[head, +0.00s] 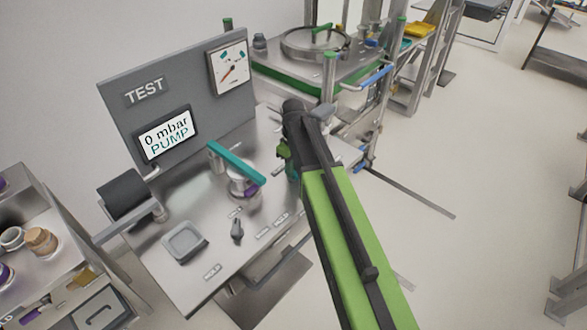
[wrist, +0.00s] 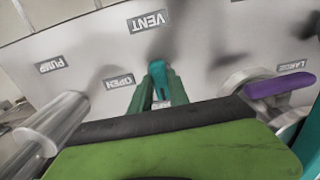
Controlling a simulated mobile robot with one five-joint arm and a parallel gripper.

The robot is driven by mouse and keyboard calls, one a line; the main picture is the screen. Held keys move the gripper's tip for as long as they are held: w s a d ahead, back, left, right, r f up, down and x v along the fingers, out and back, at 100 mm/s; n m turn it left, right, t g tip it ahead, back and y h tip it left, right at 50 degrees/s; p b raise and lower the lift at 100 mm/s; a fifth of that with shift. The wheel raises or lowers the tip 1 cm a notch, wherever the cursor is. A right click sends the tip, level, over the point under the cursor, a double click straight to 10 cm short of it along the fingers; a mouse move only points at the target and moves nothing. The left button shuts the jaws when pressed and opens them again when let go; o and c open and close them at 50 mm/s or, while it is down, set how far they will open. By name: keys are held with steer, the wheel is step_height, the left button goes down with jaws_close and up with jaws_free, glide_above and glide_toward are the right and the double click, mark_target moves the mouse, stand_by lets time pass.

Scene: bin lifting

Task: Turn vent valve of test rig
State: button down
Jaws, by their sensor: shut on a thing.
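My gripper (head: 285,154) is low at the right side of the rig's steel top, mostly hidden by my arm in the head view. In the wrist view, my gripper (wrist: 160,92) has its teal fingers shut on a small teal-green handle, the vent valve (wrist: 157,68), beside the VENT label (wrist: 147,21). The valve's body and exact angle are hidden by the fingers.
A teal bar (head: 236,162) with a purple lever (head: 250,190) stands left of my gripper. A dark switch (head: 237,228) and a square tray (head: 184,242) are nearer the front. A frame with a round steel vessel (head: 316,42) stands behind.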

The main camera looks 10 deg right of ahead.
stand_by(0.5)
steer(key=c, duration=1.2)
jaws_free()
steer(key=shift+c, duration=0.2)
step_height(320, 180, up, 18)
steer(key=p, duration=1.7)
steer(key=shift+f, duration=0.25)
